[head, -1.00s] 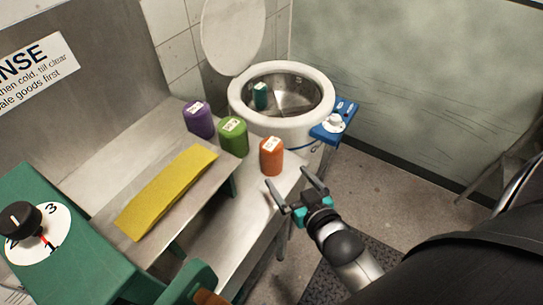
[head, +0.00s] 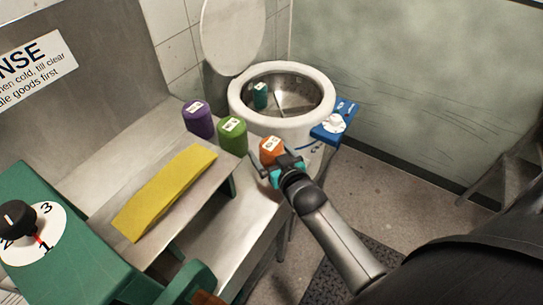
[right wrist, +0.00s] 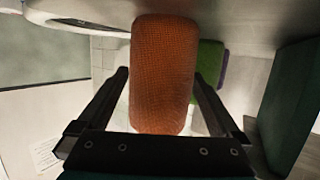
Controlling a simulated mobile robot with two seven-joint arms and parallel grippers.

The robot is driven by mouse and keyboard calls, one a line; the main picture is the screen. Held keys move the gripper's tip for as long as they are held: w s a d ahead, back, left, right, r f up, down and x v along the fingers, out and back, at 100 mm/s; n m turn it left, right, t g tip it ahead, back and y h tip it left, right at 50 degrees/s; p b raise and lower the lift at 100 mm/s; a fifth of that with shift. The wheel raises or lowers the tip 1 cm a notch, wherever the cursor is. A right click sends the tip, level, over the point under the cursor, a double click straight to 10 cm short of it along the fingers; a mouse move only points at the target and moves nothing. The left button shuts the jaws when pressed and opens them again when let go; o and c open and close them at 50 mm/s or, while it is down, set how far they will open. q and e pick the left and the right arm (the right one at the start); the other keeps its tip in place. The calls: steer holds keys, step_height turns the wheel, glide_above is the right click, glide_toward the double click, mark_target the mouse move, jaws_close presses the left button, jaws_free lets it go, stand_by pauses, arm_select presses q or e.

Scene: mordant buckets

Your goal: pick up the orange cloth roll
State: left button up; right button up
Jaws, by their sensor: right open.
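The orange cloth roll (head: 270,148) stands upright on the metal bench, with a pale label on its top. It also fills the middle of the right wrist view (right wrist: 163,75). My right gripper (head: 266,163) is open at the roll, and the arm hides the roll's lower part in the head view. In the right wrist view its two fingers (right wrist: 163,90) lie on either side of the roll, with a gap showing beside each. My left gripper is not in view.
A green roll (head: 232,136) and a purple roll (head: 198,119) stand to the left of the orange one. A round white-rimmed drum (head: 243,108) holding a teal roll (head: 260,95) is behind.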

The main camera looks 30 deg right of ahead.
steer(key=shift+x, duration=0.95)
steer(key=shift+c, duration=0.4)
steer(key=c, duration=1.3)
